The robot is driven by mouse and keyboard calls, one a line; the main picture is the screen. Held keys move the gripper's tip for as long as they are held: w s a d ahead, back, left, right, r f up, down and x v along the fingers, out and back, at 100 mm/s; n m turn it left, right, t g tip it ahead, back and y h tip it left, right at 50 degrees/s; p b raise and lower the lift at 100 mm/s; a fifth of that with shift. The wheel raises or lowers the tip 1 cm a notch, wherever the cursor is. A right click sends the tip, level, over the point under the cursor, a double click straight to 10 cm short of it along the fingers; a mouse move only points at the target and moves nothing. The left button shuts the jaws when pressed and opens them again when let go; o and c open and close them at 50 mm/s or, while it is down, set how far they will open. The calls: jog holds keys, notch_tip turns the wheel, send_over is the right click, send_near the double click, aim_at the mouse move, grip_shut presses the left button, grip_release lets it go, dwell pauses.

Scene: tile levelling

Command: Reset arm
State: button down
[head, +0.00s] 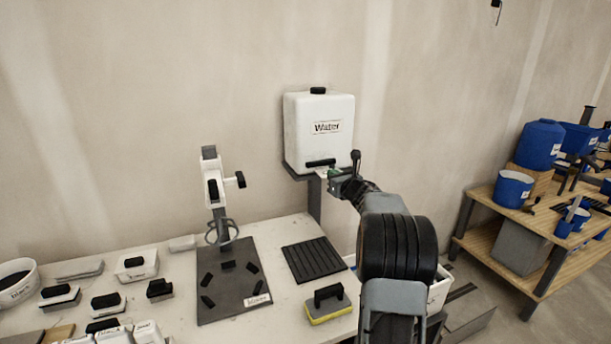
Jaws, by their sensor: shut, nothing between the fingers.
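My arm (398,245) reaches up from the bottom right of the head view toward the wall. My gripper (338,177) is at its far end, just below the front of the white water tank (318,130). The gripper is shut with nothing held.
A white worktable (285,222) holds a mixer stand (214,185) on a dark base, a black ribbed mat (314,259), a yellow-edged sponge float (328,303) and several white containers at left. A wooden shelf (500,215) with blue buckets stands right.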

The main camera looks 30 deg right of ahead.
jog(key=shift+s+a, duration=0.1)
jog(key=shift+a, duration=0.05)
jog(key=s+d+f+m+g+h, duration=0.45)
jog(key=f+m, duration=0.35)
jog(key=m, duration=0.8)
jog(key=s+a+f+m+g+h, duration=0.1)
jog(key=s+a+f+m+g, duration=0.35)
jog(key=m, duration=0.55)
jog(key=s+a+r+m+g+y+p, duration=0.2)
jog(key=s+a+m+y, duration=0.1)
jog(key=s+a, duration=0.9)
jog(key=s+a+r+m+g+y+p, duration=0.2)
jog(key=s+a+m, duration=0.4)
jog(key=s+a, duration=0.6)
jog(key=a+g+y, duration=0.1)
jog(key=a, duration=0.4)
jog(key=shift+a+r+m, duration=0.25)
jog(key=shift+r+m, duration=0.05)
